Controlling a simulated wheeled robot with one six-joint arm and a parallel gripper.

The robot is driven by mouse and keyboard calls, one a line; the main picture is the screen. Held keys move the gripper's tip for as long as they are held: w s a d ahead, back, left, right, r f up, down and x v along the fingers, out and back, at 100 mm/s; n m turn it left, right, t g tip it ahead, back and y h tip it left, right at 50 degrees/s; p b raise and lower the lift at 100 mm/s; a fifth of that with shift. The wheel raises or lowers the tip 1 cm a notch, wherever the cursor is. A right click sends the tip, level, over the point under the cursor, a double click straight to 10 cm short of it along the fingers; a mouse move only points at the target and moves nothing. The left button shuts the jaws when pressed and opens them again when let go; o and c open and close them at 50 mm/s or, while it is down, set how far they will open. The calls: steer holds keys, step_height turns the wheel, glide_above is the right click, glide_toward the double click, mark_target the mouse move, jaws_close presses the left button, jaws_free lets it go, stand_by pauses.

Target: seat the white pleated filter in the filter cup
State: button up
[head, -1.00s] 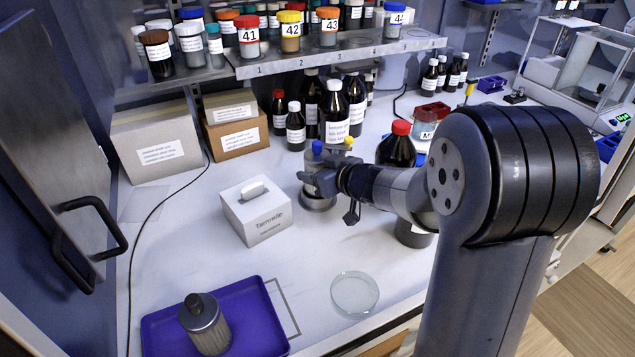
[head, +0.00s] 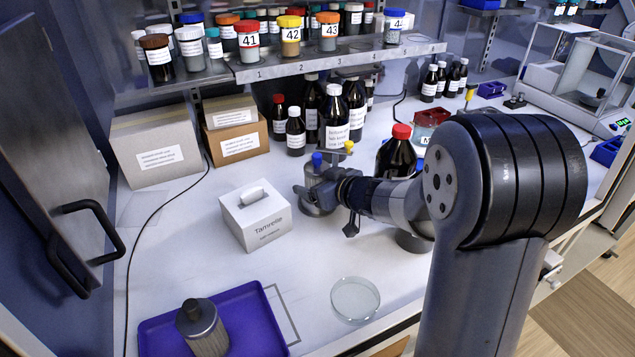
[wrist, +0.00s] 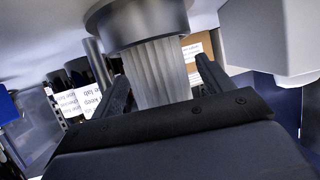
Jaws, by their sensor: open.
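In the wrist view, the white pleated filter (wrist: 158,72) stands between the two fingers of my gripper (wrist: 162,85). A round grey metal cup-like part (wrist: 138,20) meets the end of the filter at the bench side; I cannot tell how deep the filter sits in it. The fingers are open, one on each side of the filter. In the head view, my gripper (head: 318,190) is low over the bench, right of the white box, and largely hides the filter and the grey part.
A white tissue box (head: 257,218) stands just left of my gripper. A dark red-capped bottle (head: 397,157) stands close to my arm.

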mark_target(319, 169)
steer(key=shift+s+d+r, duration=0.15)
steer(key=shift+s+r, duration=0.05)
steer(key=shift+r, duration=0.15)
steer(key=p+v, duration=0.1)
steer(key=v, duration=0.6)
steer(key=shift+f, duration=0.1)
steer(key=shift+f, duration=0.1)
steer(key=b+x, duration=0.1)
steer(key=x, duration=0.7)
steer(key=shift+f, duration=0.1)
step_height(319, 169, up, 3)
steer(key=shift+s+d+r+p, duration=0.1)
steer(key=shift+s+r+p, duration=0.05)
steer(key=shift+p, duration=0.55)
steer(key=shift+r, duration=0.5)
steer(key=shift+s+r, duration=0.1)
steer(key=shift+r, duration=0.05)
